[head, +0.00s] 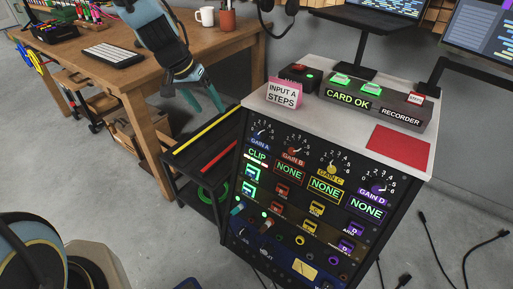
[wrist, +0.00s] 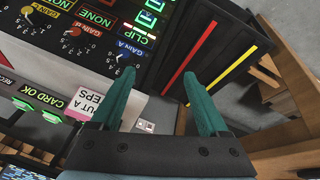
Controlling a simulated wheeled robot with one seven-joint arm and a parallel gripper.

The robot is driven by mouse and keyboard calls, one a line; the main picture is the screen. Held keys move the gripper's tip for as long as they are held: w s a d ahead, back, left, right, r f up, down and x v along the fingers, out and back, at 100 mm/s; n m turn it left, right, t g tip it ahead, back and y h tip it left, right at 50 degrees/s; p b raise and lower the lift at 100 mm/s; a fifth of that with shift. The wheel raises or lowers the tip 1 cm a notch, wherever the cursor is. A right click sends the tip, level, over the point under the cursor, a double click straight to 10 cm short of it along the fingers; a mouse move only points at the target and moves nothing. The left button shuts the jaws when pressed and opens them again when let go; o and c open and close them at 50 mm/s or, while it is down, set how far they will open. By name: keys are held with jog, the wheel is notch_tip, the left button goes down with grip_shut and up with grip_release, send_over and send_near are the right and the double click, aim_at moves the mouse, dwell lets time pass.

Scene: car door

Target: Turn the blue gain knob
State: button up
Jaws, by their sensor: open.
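The blue gain knob (head: 262,131) is at the upper left of the rack's front panel, above the blue GAIN A label. In the wrist view, which is upside down, the blue knob (wrist: 120,58) shows just left of the left fingertip. The display under it reads CLIP (head: 257,155). My gripper (head: 204,105) is open and empty, left of the rack and apart from the knob. In the wrist view my gripper (wrist: 159,76) has its two teal fingers spread wide, with nothing between them. The knob's exact pointer position is too small to read.
Red (head: 292,151), yellow (head: 333,170) and purple (head: 377,188) gain knobs sit in line to the right, their displays reading NONE. A pink card (head: 284,94) and recorder (head: 401,115) stand on the rack top. A black cart (head: 205,150) and wooden desk (head: 130,75) are left.

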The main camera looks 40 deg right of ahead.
jog(key=m+g+b, duration=0.1)
jog(key=m, duration=0.1)
send_near(257, 132)
jog(key=shift+h, duration=0.4)
jog(key=x, duration=1)
jog(key=shift+a+f, duration=0.2)
jog(key=shift+a, duration=0.1)
grip_shut()
